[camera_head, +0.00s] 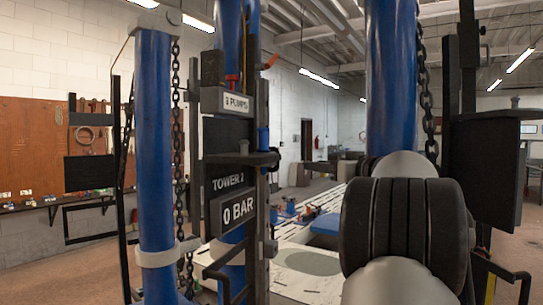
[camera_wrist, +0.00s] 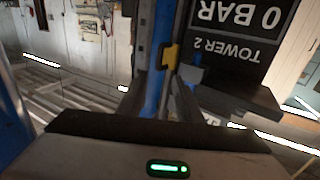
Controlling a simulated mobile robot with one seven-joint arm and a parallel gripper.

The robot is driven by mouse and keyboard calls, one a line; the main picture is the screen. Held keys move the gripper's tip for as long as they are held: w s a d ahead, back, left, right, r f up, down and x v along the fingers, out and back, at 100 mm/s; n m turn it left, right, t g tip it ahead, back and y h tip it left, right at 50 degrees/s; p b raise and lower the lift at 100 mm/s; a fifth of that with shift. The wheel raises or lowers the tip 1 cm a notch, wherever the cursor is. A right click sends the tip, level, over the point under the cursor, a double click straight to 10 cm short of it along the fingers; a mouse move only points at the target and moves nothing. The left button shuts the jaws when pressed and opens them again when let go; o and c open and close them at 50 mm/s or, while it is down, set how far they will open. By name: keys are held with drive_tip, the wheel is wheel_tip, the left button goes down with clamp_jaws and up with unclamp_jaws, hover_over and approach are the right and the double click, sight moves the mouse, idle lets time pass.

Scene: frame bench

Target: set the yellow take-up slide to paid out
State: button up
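A small yellow piece (camera_wrist: 170,57), which looks like the take-up slide, shows in the upside-down wrist view against a blue upright (camera_wrist: 157,60). It is ahead of my gripper (camera_wrist: 158,90). My gripper's two dark fingers stand apart, with the blue upright showing in the gap between them. The yellow piece appears beyond the fingertips, nearer the right finger; I cannot tell whether they touch. No marking for paid out is readable. In the head view my arm hides much of the right side, and I cannot make out the gripper or this slide.
A sign reading 0 BAR (camera_head: 238,208) and a TOWER 2 label (camera_head: 229,183) hang on the tower. A dark shelf (camera_head: 242,158) juts out beside them. Blue columns (camera_head: 156,150) and a chain (camera_head: 193,140) stand close by. A pale bench (camera_head: 290,283) lies behind.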

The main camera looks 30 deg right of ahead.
drive_tip(key=w+p, duration=0.6)
drive_tip(key=w, duration=1.1)
drive_tip(key=shift+w+a, duration=0.15)
drive_tip(key=shift+w, duration=0.05)
clamp_jaws()
